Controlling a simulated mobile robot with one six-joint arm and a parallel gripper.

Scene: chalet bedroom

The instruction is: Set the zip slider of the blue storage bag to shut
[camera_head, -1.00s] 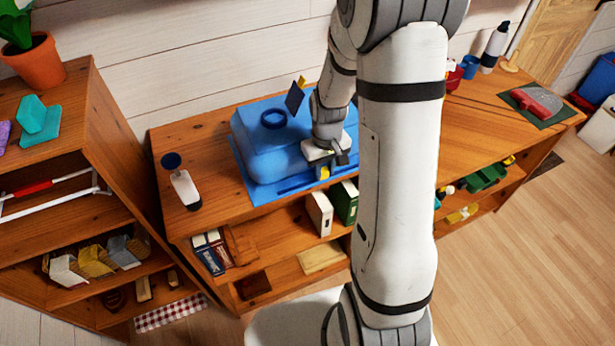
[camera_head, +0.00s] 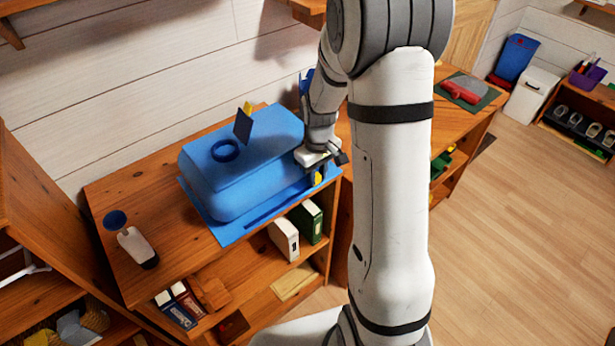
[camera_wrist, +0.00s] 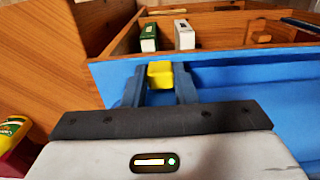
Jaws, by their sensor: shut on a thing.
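The blue storage bag (camera_head: 235,185) lies on the wooden shelf top in the head view, with a flat blue strip along its front. A dark slot runs along that strip. My gripper (camera_head: 318,176) is at the right end of the bag's front edge. In the wrist view, my gripper (camera_wrist: 160,80) is shut on the yellow zip slider (camera_wrist: 160,72), one dark finger on either side of it. The blue front strip (camera_wrist: 235,80) stretches to the right there. The slider's underside is hidden.
A dark tag and a blue ring (camera_head: 225,150) are on the bag. White and green binders (camera_head: 284,238) stand on the shelf below. A red-handled tool (camera_head: 462,92) lies farther right.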

